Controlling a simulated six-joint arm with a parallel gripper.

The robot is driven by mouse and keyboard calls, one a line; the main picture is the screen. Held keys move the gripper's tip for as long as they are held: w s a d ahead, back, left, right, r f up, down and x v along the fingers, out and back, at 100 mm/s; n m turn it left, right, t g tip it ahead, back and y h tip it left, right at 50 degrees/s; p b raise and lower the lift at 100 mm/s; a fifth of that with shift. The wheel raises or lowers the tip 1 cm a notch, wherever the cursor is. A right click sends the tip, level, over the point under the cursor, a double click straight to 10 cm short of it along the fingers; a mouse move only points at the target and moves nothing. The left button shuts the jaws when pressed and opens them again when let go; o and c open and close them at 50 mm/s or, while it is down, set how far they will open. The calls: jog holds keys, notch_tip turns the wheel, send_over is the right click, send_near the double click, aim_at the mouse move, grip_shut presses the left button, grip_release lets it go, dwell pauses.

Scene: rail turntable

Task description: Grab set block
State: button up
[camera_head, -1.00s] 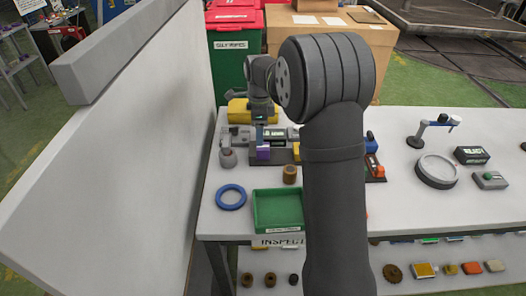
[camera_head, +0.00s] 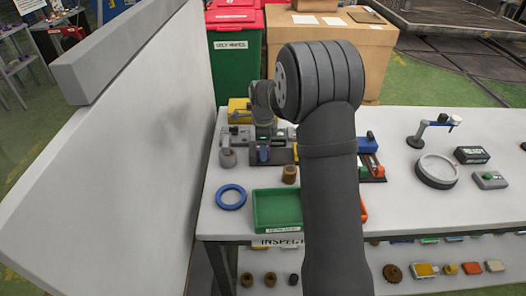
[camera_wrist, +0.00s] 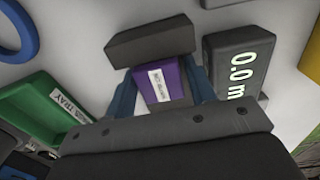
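The set block is purple with a white label. In the wrist view the set block (camera_wrist: 162,82) sits between the two blue fingers of my gripper (camera_wrist: 160,85), close to both. The fingers look open around it, and no firm contact on both sides can be made out. In the head view my gripper (camera_head: 264,148) is down at the dark fixture (camera_head: 282,156) on the bench and hides most of the block. A dark grey bar (camera_wrist: 150,40) lies just beyond the block in the wrist view.
A dark display box (camera_wrist: 238,70) reading 0.0 stands close to the right finger. A green tray (camera_head: 277,209), a blue ring (camera_head: 230,197) and a brown cylinder (camera_head: 290,174) lie nearer on the bench (camera_head: 405,205). A white panel (camera_head: 130,130) stands at the left.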

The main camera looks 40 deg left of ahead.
jog(key=c, duration=1)
jog(key=shift+o, duration=0.2)
jog(key=shift+r, duration=0.2)
